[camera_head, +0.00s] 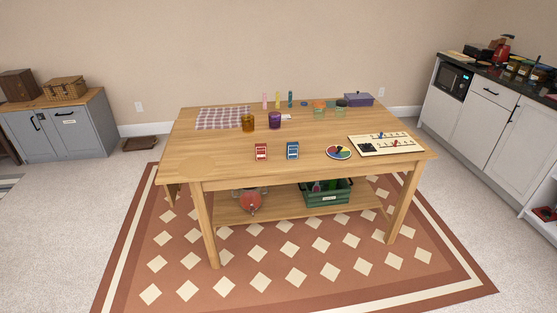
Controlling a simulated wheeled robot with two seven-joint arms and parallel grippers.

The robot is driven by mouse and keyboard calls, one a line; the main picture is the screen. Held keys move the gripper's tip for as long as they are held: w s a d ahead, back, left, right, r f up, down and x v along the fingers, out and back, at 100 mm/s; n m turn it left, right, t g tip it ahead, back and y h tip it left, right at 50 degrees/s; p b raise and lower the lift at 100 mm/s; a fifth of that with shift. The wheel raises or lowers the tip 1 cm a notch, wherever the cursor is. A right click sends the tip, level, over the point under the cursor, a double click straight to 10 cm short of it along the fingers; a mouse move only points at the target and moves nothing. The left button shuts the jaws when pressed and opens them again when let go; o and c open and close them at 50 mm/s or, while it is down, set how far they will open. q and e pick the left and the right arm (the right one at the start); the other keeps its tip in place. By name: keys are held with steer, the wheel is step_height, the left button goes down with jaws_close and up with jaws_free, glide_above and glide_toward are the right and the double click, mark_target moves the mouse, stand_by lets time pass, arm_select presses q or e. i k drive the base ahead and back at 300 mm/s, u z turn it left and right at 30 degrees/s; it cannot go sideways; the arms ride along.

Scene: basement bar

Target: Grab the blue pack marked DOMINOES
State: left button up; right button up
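A small blue pack (292,150) stands upright near the front edge of the wooden table (210,160), around the middle. The print on it is too small to read. A similar red pack (261,151) stands a little to its left, with a gap between them. Neither of my grippers is in view.
A round coloured disc (338,152) and a game board (386,144) lie right of the blue pack. Amber (248,122) and purple (275,120) cups stand behind. A green crate (328,196) is on the lower shelf. The table's front left is clear.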

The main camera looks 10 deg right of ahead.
mark_target(291, 153)
steer(key=u, duration=1.25)
steer(key=k, duration=0.1)
steer(key=z, duration=2.2)
steer(key=i, duration=0.8)
steer(key=u, duration=0.55)
steer(key=i, duration=0.5)
steer(key=u, duration=0.4)
